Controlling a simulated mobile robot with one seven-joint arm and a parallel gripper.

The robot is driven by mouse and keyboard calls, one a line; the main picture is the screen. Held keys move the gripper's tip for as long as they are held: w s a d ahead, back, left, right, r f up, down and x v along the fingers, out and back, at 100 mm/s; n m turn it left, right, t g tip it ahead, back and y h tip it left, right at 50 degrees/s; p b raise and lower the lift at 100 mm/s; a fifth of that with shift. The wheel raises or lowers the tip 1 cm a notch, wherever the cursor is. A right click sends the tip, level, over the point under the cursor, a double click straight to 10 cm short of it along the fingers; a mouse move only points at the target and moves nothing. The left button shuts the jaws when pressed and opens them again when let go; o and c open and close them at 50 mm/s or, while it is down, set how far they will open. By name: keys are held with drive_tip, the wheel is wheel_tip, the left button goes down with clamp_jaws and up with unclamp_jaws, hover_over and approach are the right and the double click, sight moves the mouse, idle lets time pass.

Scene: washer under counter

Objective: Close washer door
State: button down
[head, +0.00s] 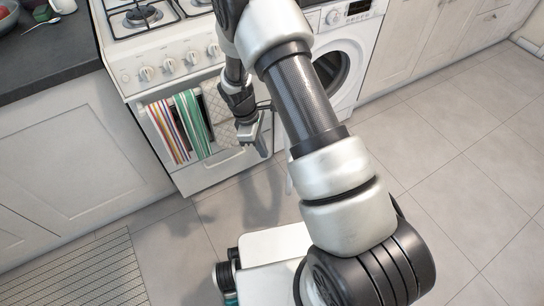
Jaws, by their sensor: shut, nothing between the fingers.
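The white washer (362,38) stands under the counter, right of the stove and partly behind my arm. Its round dark opening (333,68) shows uncovered beside my arm. A narrow pale shape (289,180) shows along the left side of my arm; it may be the edge of the open door, but most of it is hidden. My gripper (246,138) is shut and empty, in front of the oven and left of my forearm. I cannot tell whether it touches the door.
The stove (170,65) has striped towels (180,128) hanging on its oven front. Cabinets (75,165) stand at left and more cabinets (425,38) at right. A striped mat (75,275) lies at lower left. The tiled floor (460,170) at right is clear.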

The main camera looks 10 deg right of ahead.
drive_tip(key=s+d+f+b, duration=0.2)
drive_tip(key=d+f+b, duration=0.1)
drive_tip(key=d+f, duration=0.3)
drive_tip(key=shift+a+x, duration=0.3)
drive_tip(key=shift+x, duration=1.1)
drive_tip(key=shift+s, duration=0.15)
